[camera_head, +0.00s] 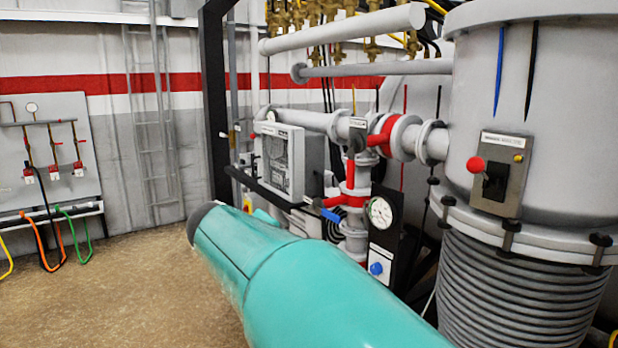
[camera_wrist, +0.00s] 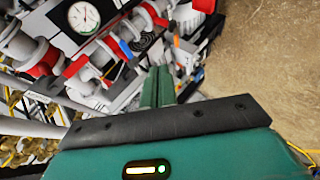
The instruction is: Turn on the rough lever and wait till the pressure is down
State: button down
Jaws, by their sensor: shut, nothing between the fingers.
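My gripper (camera_wrist: 157,88) is shut and empty in the wrist view, its two green fingers together and pointing towards the pipework. A blue lever handle (camera_wrist: 126,48) shows just beyond and left of the fingertips, apart from them as far as I can tell. A red handle (camera_wrist: 75,66) lies further left. In the head view the blue handle (camera_head: 330,216) and a red handle (camera_head: 332,201) sit on the vertical pipe. Another red handle (camera_head: 378,140) is above. I cannot read which is the rough lever. A round pressure gauge (camera_head: 380,213) is right of them; its reading is too small.
The furnace vessel (camera_head: 550,110) with a red-knobbed switch box (camera_head: 500,175) stands at right. A valve board (camera_head: 48,150) is on the left wall. The brown floor (camera_head: 120,290) at left is clear.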

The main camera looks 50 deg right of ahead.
aim_at(351, 164)
jog(key=w+d+r+h, duration=0.2)
jog(key=w+d, duration=0.1)
jog(key=d, duration=0.3)
jog(key=w+d+r+n+g+h, duration=0.1)
jog(key=w+d+r+h, duration=0.1)
jog(key=d, duration=0.5)
jog(key=w+d+r+h, duration=0.3)
jog(key=d, duration=0.4)
jog(key=shift+w+r+n+h, duration=0.3)
jog(key=shift+r+n, duration=0.1)
jog(key=shift+d, duration=0.2)
jog(key=s+d, duration=0.2)
jog(key=d, duration=0.6)
jog(key=shift+s+d, duration=0.3)
jog(key=shift+d, duration=0.1)
jog(key=shift+s, duration=0.2)
